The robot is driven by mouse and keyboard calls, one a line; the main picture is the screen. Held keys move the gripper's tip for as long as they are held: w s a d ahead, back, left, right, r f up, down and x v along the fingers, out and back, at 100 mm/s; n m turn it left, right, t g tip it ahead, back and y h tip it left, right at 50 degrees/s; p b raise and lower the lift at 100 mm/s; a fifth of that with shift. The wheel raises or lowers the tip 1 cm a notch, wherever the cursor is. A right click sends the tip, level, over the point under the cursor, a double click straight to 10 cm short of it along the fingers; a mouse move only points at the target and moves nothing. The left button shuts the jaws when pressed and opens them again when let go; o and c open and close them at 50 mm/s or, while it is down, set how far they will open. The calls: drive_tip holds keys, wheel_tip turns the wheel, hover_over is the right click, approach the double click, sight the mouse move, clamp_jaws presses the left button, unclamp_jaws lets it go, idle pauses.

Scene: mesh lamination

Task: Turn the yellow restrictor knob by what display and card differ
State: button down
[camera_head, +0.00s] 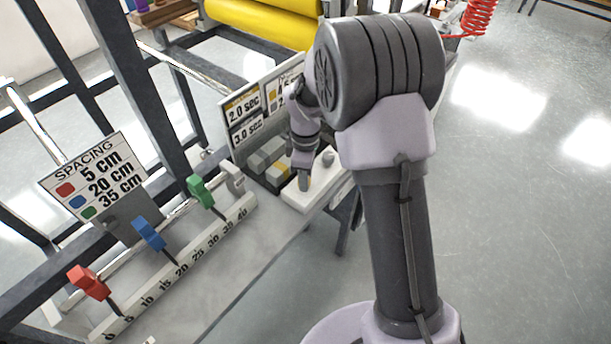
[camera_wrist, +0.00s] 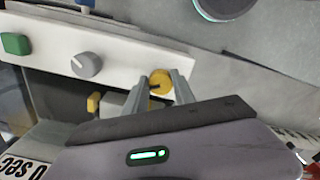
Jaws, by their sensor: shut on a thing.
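The yellow restrictor knob (camera_wrist: 160,80) sits on a white panel (camera_wrist: 115,62) in the wrist view. My gripper (camera_wrist: 162,88) has its two fingers on either side of the knob and is shut on it. A dark mark shows on the knob's face. In the head view my gripper (camera_head: 304,182) is down at the white panel (camera_head: 318,192), and the knob is mostly hidden behind it. The display (camera_head: 243,106) reads 2.0 sec beside a yellow mark. A sign below it (camera_head: 248,131) reads 3.0 sec. More of the signs is hidden by my arm.
A grey knob (camera_wrist: 87,66) and a green button (camera_wrist: 16,44) share the panel. A ruler rail (camera_head: 185,262) carries red (camera_head: 88,282), blue (camera_head: 149,234) and green (camera_head: 200,190) clamps. A spacing card (camera_head: 95,177) stands behind. A yellow roller (camera_head: 262,22) lies at the back.

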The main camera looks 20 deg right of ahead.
drive_tip(key=shift+m, duration=0.3)
drive_tip(key=m, duration=0.3)
drive_tip(key=shift+m+p, duration=0.3)
drive_tip(key=m, duration=0.3)
drive_tip(key=shift+a+m, duration=0.1)
drive_tip(key=shift+m, duration=0.3)
drive_tip(key=m, duration=0.3)
drive_tip(key=shift+s+a+m, duration=0.1)
drive_tip(key=shift+m, duration=0.2)
drive_tip(key=m, duration=0.3)
drive_tip(key=shift+m, duration=0.3)
drive_tip(key=m+b, duration=0.1)
drive_tip(key=m, duration=0.5)
drive_tip(key=shift+a+b, duration=0.15)
drive_tip(key=shift+b, duration=0.15)
drive_tip(key=m+b, duration=0.1)
drive_tip(key=m, duration=0.4)
drive_tip(key=shift+m, duration=0.4)
drive_tip(key=shift+w, duration=0.2)
